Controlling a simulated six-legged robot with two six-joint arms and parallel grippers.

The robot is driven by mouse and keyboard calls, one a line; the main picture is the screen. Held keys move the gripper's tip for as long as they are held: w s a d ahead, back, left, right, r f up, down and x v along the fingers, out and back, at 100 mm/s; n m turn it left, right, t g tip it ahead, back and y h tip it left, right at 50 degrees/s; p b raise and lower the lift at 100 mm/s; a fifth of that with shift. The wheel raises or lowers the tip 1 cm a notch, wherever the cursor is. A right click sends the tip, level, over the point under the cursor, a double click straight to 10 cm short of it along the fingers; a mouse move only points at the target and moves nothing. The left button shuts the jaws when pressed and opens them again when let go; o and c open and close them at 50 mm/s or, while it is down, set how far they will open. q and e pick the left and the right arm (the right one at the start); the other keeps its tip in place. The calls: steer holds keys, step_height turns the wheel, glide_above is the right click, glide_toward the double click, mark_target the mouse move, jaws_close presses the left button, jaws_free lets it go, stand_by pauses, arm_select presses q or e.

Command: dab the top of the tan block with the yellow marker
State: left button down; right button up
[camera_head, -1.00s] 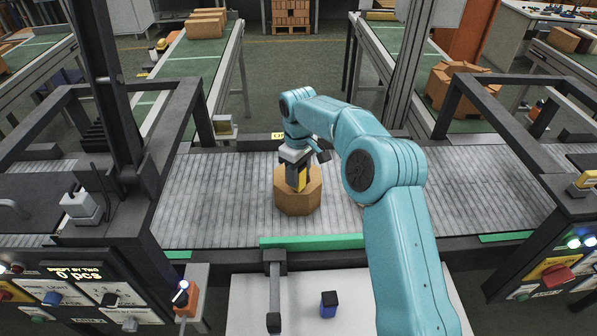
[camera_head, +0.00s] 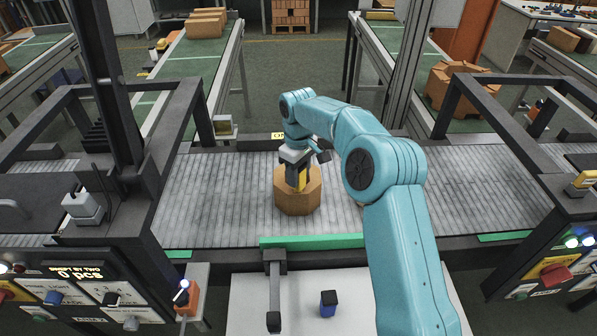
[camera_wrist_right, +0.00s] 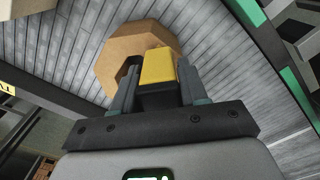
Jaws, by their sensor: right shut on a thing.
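The tan block (camera_head: 298,200) is an eight-sided block standing on the grey slatted conveyor (camera_head: 430,195) in the head view. It also shows in the right wrist view (camera_wrist_right: 117,58). My right gripper (camera_head: 298,186) is shut on the yellow marker (camera_head: 301,180), directly over the block. In the right wrist view the marker (camera_wrist_right: 158,66) sits between the two fingers (camera_wrist_right: 157,85), with the block behind it. Whether the marker's tip touches the block's top is hidden. My left gripper is not in view.
A white table (camera_head: 250,300) in front holds a small blue-and-black object (camera_head: 328,304) and a dark bar (camera_head: 274,290). Dark frames stand on both sides of the conveyor. A green strip (camera_head: 310,241) runs along its front edge. The conveyor is clear left and right of the block.

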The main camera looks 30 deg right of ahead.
stand_by(0.6)
step_height(320, 180, up, 5)
steer(key=p, duration=0.4)
steer(key=shift+r+p, duration=0.1)
steer(key=shift+p, duration=0.3)
steer(key=shift+w+r+p, duration=0.1)
steer(key=shift+r+p, duration=0.25)
steer(key=shift+r, duration=0.55)
